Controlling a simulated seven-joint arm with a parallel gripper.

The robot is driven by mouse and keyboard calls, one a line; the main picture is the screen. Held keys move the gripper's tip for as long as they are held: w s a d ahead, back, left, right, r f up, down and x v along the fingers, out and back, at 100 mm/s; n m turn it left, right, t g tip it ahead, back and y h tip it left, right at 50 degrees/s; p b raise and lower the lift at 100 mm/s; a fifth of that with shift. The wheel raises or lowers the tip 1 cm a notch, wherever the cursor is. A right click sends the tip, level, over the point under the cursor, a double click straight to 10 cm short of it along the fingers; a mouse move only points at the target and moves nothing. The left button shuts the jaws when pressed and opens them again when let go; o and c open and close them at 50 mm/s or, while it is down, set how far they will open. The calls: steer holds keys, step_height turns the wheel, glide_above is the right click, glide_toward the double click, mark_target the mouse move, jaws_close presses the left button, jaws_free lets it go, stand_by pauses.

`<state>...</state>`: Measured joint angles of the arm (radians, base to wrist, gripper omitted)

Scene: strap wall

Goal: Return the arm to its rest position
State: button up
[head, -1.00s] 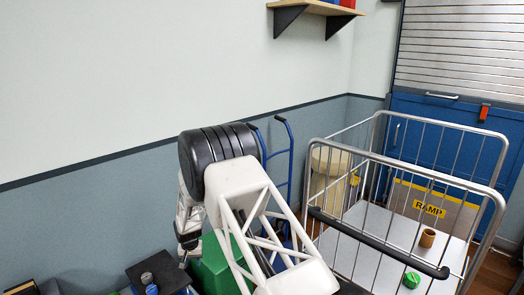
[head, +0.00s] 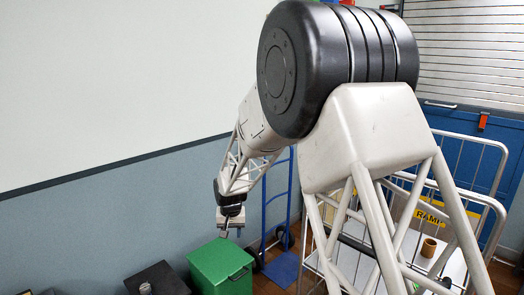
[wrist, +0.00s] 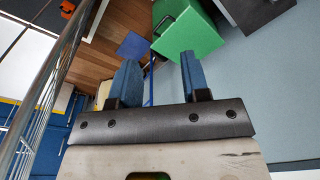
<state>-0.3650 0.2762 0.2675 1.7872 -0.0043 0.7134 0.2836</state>
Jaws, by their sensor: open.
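My large black arm joint and white lattice link fill the middle and right of the head view.
A wire cage cart (head: 480,195) stands at the right, partly hidden by my arm, with a brown cup (head: 429,247) inside. A black box (head: 157,279) sits at the lower left. The upper wall area is clear.

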steer(key=s+d+r, duration=1.8)
steer(key=s, duration=0.1)
steer(key=s+d, duration=0.3)
steer(key=s, duration=0.6)
steer(key=s+d+r+t, duration=0.1)
steer(key=s+d, duration=0.3)
steer(key=s, duration=0.5)
steer(key=s+d+m, duration=0.1)
steer(key=s+d, duration=0.3)
steer(key=s, duration=0.5)
steer(key=shift+s+d+r+h, duration=0.15)
steer(key=shift+s+r+h, duration=0.05)
steer(key=shift+r+h, duration=0.15)
steer(key=shift+w, duration=0.1)
steer(key=shift+c, duration=0.3)
